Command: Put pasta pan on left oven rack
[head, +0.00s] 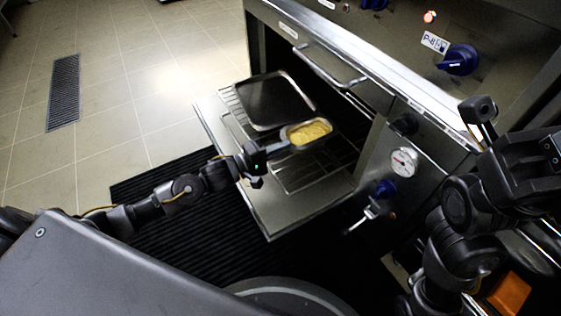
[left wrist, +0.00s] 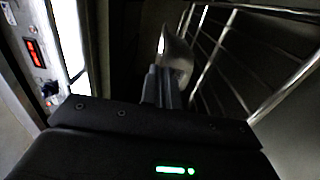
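The pasta pan (head: 308,132) is a small metal pan filled with yellow pasta. My left gripper (head: 280,147) is shut on its near left end and holds it over the pulled-out oven rack (head: 300,175). The pan looks level; whether it touches the rack is hard to tell. In the left wrist view my left gripper's fingers (left wrist: 163,86) are closed on the metal end of the pan (left wrist: 178,58); the pasta is hidden there. My right gripper (head: 482,110) is at the right, dark and partly merged with its arm; its opening does not show clearly.
A dark baking tray (head: 275,98) lies on the rack just behind and left of the pan. The open oven door (head: 270,218) lies below the rack. The oven front (head: 400,165) with gauge and blue knobs stands close at the right. Tiled floor is clear at the left.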

